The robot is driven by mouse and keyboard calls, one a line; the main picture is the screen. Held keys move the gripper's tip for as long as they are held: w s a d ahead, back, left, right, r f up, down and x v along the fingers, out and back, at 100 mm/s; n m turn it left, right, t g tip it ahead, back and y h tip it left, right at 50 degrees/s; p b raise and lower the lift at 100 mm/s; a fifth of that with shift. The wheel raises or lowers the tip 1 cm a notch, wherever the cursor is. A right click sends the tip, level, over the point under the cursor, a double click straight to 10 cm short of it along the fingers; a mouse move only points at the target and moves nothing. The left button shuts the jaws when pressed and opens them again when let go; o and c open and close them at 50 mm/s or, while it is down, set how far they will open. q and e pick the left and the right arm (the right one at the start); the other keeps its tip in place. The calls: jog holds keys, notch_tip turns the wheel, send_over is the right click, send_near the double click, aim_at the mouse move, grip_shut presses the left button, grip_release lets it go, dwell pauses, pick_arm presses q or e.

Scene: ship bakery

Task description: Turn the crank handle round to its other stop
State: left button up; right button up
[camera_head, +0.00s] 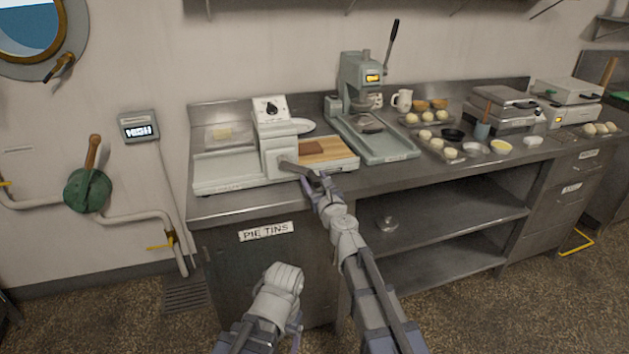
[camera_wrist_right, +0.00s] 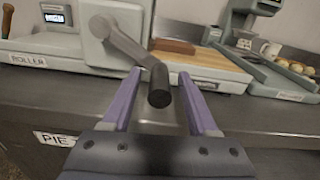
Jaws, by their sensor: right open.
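The crank handle (camera_wrist_right: 127,47) is a grey arm on the front of a pale roller machine (camera_head: 224,172). It ends in a dark cylindrical grip (camera_wrist_right: 159,86) that points toward me. In the head view the crank (camera_head: 297,168) slants down to the right from its hub, in front of the wooden board. My right gripper (camera_head: 322,186) is at the grip end. In the right wrist view its two purple fingers (camera_wrist_right: 158,108) are apart, with the grip showing between them; contact is not clear. My left arm (camera_head: 277,291) is low at the front, and its finger state is unclear.
A wooden board (camera_head: 333,149) lies on the machine's right bed, with a brown block (camera_head: 311,147) on it. A green press (camera_head: 362,85) stands to the right. The steel counter's front edge (camera_head: 240,211) runs below the machine. Floor in front is clear.

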jog(key=shift+c, duration=0.2)
grip_shut()
dwell(1.1)
